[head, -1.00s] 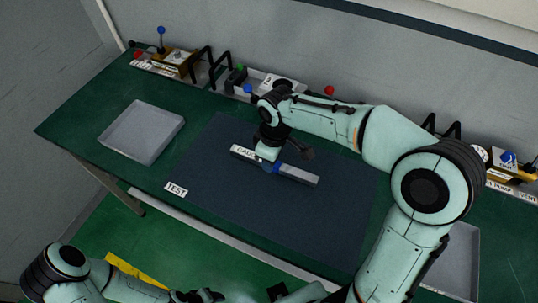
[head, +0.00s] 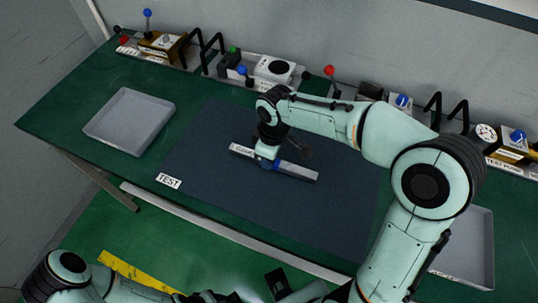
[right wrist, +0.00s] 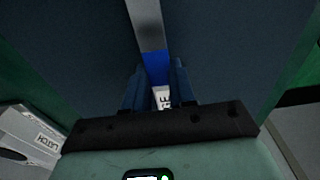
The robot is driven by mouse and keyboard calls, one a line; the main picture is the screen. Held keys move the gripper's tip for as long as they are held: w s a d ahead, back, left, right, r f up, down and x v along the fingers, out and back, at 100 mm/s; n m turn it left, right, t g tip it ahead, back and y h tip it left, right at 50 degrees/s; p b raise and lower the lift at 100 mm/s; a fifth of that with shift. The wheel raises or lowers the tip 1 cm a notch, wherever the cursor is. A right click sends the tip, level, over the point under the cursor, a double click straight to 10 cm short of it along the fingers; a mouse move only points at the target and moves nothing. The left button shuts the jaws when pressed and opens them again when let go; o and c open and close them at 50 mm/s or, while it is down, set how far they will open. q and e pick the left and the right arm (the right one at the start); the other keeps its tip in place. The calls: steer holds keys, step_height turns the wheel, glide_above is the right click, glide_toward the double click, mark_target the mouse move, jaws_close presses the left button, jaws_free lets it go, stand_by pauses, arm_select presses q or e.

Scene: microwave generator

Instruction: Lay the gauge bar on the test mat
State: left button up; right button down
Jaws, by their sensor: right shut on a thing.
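The gauge bar (head: 298,172) is a long grey bar with a blue middle band and a white lettered label near its left end. My right gripper (head: 267,163) is shut on the blue band. The bar is over the middle of the dark blue test mat (head: 225,200), roughly parallel to its front edge. I cannot tell whether it touches the mat. In the right wrist view the blue band (right wrist: 155,66) sits between the two blue fingers (right wrist: 157,88). My left gripper (head: 222,297) is at the bottom edge, partly cut off; its jaws are unclear.
A grey tray (head: 130,122) lies left of the mat, and another grey tray (head: 468,250) is at the right, partly behind my arm. Instruments with coloured knobs, including a white dial unit (head: 274,69), line the back. The mat around the bar is clear.

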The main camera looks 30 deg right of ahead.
steer(key=shift+f, duration=0.3)
steer(key=c, duration=0.8)
jaws_free()
steer(key=shift+c, duration=0.2)
steer(key=shift+r, duration=0.1)
step_height(320, 180, up, 13)
steer(key=p, duration=0.1)
steer(key=shift+s+d+r+p, duration=0.15)
steer(key=shift+s+d+p, duration=0.15)
steer(key=shift+s+p, duration=0.05)
